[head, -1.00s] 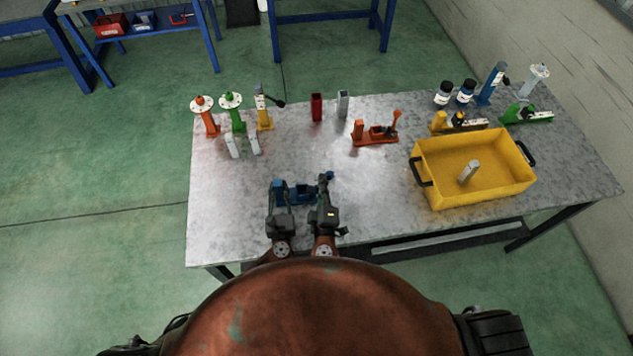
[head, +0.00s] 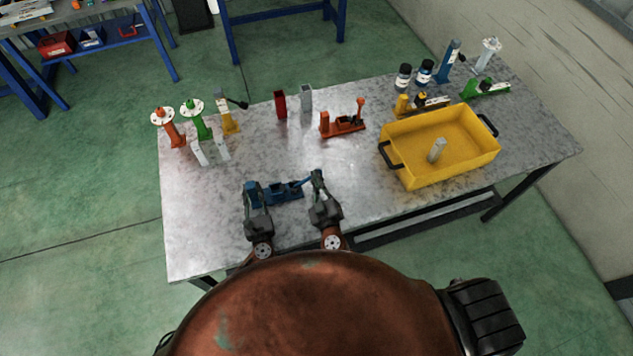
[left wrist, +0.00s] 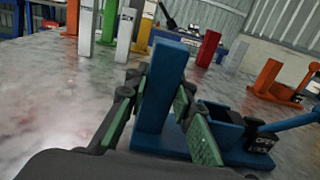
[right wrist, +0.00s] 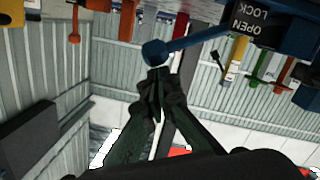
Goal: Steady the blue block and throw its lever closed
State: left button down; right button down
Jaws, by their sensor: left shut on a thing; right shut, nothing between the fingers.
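The blue block (head: 284,192) lies on the table near its front edge, with a tall upright post at its left end. My left gripper (head: 254,192) is shut on that post (left wrist: 160,95), a finger on each side in the left wrist view. The lever (left wrist: 292,121) slants up and out to the right from the end marked OPEN and LOCK. In the right wrist view, the lever's round knob (right wrist: 156,52) is just beyond the fingertips of my right gripper (right wrist: 157,80). That gripper is shut and empty; whether it touches the knob I cannot tell.
A yellow bin (head: 440,160) with a grey piece inside stands to the right. An orange clamp (head: 342,123) lies behind the block. Several coloured fixtures stand at the back left and back right. The table between block and bin is clear.

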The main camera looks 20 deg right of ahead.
jog(key=s+r, duration=0.1)
jog(key=s, duration=1.9)
jog(key=shift+a+r, duration=0.3)
jog(key=shift+a, duration=0.05)
jog(key=w+a+r+m+g+h, duration=0.1)
jog(key=w+a+r+g+h, duration=0.1)
jog(key=w+r, duration=0.35)
jog(key=s+f+x, duration=0.1)
jog(key=f+x, duration=0.2)
jog(key=x, duration=1.2)
jog(key=shift+w+f+y, duration=0.2)
jog(key=shift+w+y, duration=0.1)
jog(key=shift+d, duration=0.15)
